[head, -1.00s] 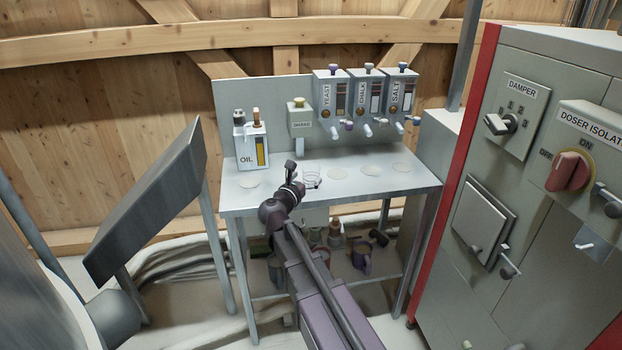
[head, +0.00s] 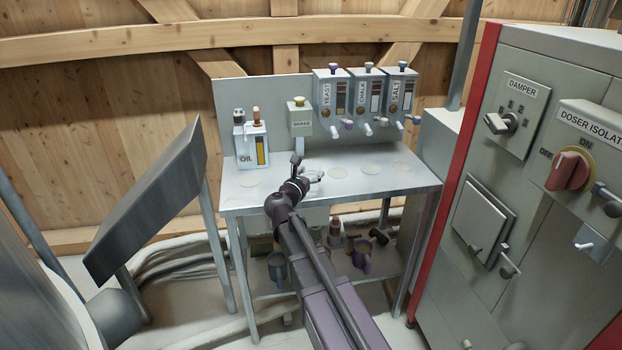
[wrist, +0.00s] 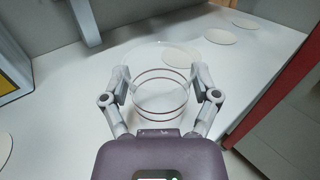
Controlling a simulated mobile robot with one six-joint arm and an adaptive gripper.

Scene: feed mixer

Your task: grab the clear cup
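The clear cup (wrist: 160,97), see-through with thin dark rings, stands on the grey table (wrist: 65,120) in the wrist view. My gripper (wrist: 160,78) has one finger on each side of it. The fingers are spread about as wide as the cup and close to its wall; I see no clear grip on it. In the head view my gripper (head: 308,174) is low over the middle of the table, and the cup is mostly hidden by it.
Pale round discs (head: 371,169) lie on the tabletop. The oil container (head: 250,145) stands at the left, and the shake dispenser (head: 300,118) is behind my gripper. Yeast, chalk and salt dispensers (head: 366,95) hang at the back right. Mugs (head: 362,257) sit below.

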